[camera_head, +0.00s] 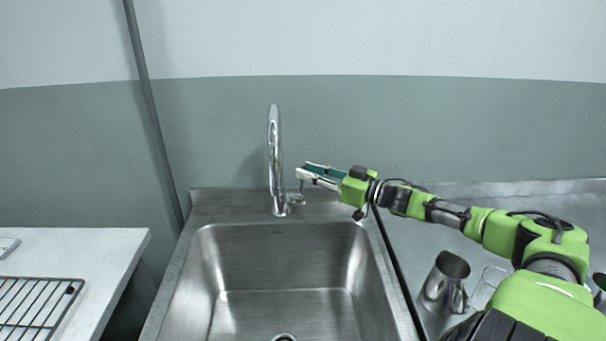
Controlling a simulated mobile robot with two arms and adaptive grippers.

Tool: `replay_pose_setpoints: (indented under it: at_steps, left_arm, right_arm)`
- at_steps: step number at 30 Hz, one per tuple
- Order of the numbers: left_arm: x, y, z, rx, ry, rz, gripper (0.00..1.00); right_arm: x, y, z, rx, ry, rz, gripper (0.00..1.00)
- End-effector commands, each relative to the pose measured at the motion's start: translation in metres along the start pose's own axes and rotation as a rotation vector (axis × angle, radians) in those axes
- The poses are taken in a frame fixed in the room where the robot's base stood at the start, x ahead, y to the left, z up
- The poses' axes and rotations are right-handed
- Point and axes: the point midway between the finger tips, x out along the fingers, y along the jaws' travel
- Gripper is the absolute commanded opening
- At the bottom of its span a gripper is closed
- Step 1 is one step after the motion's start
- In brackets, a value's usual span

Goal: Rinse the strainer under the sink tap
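The chrome tap (275,160) stands upright behind the sink, with a small lever (296,197) at the right of its base. The steel sink basin (285,265) is empty, with a drain at its front. My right gripper (308,173) reaches in from the right, its fingertips just above and beside the lever. Whether it touches the lever is unclear, and the finger gap is too small to judge. No water stream shows at the tap. I see no strainer. My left gripper is out of view.
A metal jug (446,282) and a clear glass (487,286) stand on the steel counter (425,250) at the right, beside my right arm. A wire rack (38,308) lies on the white table (100,252) at the left. A gap separates that table from the sink.

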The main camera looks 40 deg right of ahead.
Motion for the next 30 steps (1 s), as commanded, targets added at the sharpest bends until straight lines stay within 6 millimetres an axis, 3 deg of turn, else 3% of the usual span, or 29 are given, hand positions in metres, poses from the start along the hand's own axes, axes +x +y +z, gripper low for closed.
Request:
replay_pose_setpoints:
  at_steps: [10,23,26,30]
  left_arm:
    - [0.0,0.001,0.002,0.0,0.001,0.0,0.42]
    - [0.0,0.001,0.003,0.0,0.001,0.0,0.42]
    - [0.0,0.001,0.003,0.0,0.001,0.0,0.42]
    - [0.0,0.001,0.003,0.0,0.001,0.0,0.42]
  right_arm:
    - [0.021,0.001,-0.001,0.001,0.002,0.001,0.24]
    - [0.025,0.0,0.0,0.0,0.0,0.0,0.24]
    - [0.025,0.0,0.0,0.0,0.0,0.0,0.0]
    - [0.025,0.0,0.0,0.0,0.0,0.0,0.0]
